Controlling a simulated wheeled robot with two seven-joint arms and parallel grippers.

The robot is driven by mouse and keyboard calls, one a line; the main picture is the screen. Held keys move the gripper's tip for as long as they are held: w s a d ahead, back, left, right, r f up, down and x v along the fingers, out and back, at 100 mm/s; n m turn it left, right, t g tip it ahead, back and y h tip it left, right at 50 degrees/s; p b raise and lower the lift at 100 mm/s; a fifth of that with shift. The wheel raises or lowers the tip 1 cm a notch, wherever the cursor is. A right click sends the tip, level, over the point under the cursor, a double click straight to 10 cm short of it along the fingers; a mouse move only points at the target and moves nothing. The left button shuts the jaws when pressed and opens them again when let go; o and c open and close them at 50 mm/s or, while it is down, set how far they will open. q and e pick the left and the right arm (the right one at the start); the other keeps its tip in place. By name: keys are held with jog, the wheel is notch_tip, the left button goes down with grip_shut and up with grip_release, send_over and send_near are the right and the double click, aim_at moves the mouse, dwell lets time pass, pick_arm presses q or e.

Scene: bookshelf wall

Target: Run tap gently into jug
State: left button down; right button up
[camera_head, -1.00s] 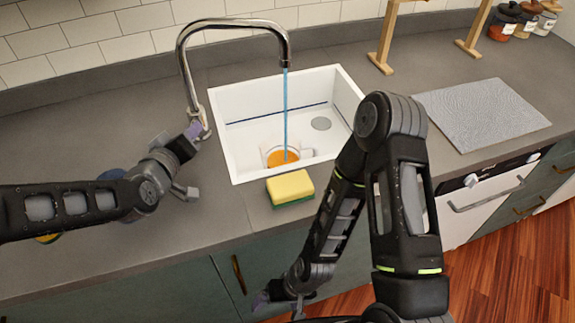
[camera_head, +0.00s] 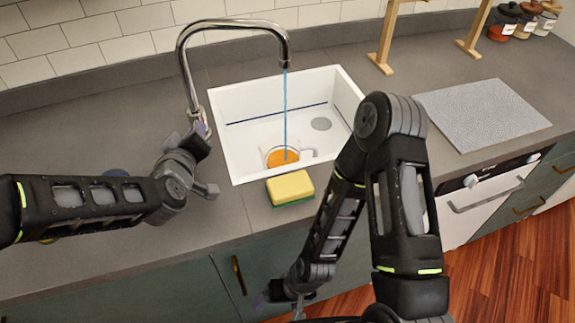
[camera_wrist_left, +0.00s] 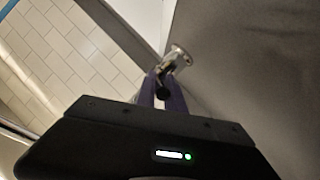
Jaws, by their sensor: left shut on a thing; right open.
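The chrome tap (camera_head: 236,24) arches over the white sink (camera_head: 340,85). A thin blue stream of water (camera_head: 285,110) falls from its spout into the jug (camera_head: 283,157), which stands in the sink near its front edge. The jug looks orange inside, with a pale handle on the right; its water level cannot be told. My left gripper (camera_head: 201,129) is at the tap's base, shut on the tap lever; in the left wrist view its purple fingers (camera_wrist_left: 170,92) close around the small metal lever (camera_wrist_left: 176,60). My right gripper (camera_head: 282,297) is open, low in front of the cabinets.
A yellow and green sponge (camera_head: 290,188) lies on the counter at the sink's front edge. A grey textured mat (camera_head: 482,114) lies to the right. A wooden stand (camera_head: 384,40) and several jars (camera_head: 522,20) are behind.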

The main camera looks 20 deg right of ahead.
pick_arm(q)
jog(key=shift+d+r+n+y+p, duration=0.1)
jog(key=shift+d+n+y+p, duration=0.3)
jog(key=shift+y, duration=0.1)
jog(key=shift+d+n+y, duration=0.2)
jog(key=shift+n+y, duration=0.3)
jog(key=shift+y, duration=0.1)
jog(key=shift+a+t, duration=0.1)
jog(key=shift+t, duration=0.2)
jog(key=shift+n, duration=0.3)
jog(key=shift+d+y, duration=0.35)
jog(key=shift+y, duration=0.15)
